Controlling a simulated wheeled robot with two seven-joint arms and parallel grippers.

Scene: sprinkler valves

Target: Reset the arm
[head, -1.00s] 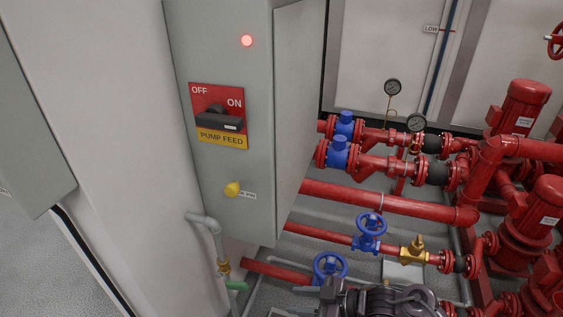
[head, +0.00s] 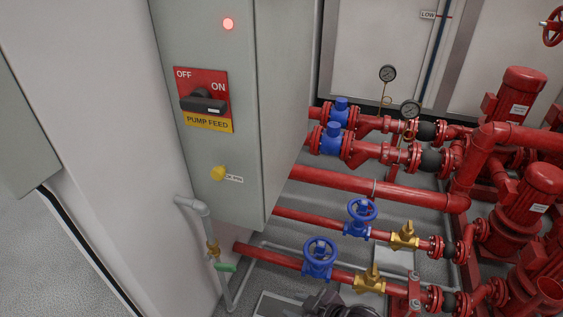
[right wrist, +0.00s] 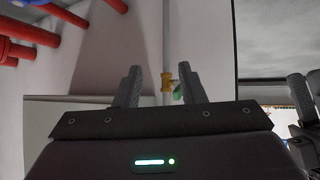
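The grey control cabinet (head: 283,110) stands left of centre in the head view. My right gripper (right wrist: 160,72) is open and empty in the right wrist view. Beyond its fingers, apart from them, a brass valve (right wrist: 167,78) with a green lever (right wrist: 178,92) sits on a thin pipe. In the head view only a dark part of my right arm shows at the bottom edge. My left gripper is out of view.
Red pipes (head: 380,187) with blue handwheels (head: 320,253) and brass valves (head: 403,236) fill the right side. Red pumps (head: 520,92) stand behind them. The thin grey pipe (head: 189,203) runs down beside the cabinet. Grey floor is bare at lower left.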

